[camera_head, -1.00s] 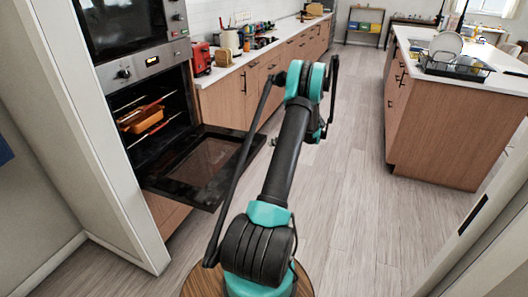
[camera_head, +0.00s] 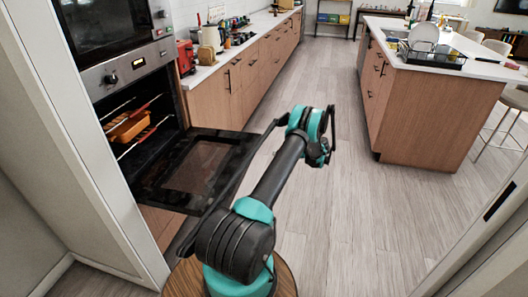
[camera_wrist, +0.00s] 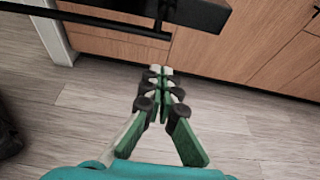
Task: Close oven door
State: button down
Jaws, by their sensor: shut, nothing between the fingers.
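The oven (camera_head: 130,72) stands at the left in the head view. Its door (camera_head: 195,168) is folded down, open and roughly level. An orange dish (camera_head: 130,126) sits on a rack inside the oven. My arm reaches forward to the right of the door, and the gripper itself is hidden behind it in the head view. In the wrist view my gripper (camera_wrist: 160,72) is shut and empty, with its fingertips together. A dark edge with a bar handle, which looks like the oven door (camera_wrist: 190,12), crosses the top of that view, beyond and above the fingertips.
A wooden counter (camera_head: 235,85) with drawers runs back from the oven. A wooden island (camera_head: 440,125) with a dish rack (camera_head: 432,55) stands at the right. The floor (camera_head: 325,190) between them is clear. A white wall panel (camera_head: 75,150) stands close at the left.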

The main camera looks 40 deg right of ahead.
jog(key=w+a, duration=0.5)
jog(key=w, duration=0.2)
jog(key=shift+a+r, duration=0.15)
jog(key=shift+r, duration=0.15)
jog(key=shift+w, duration=0.1)
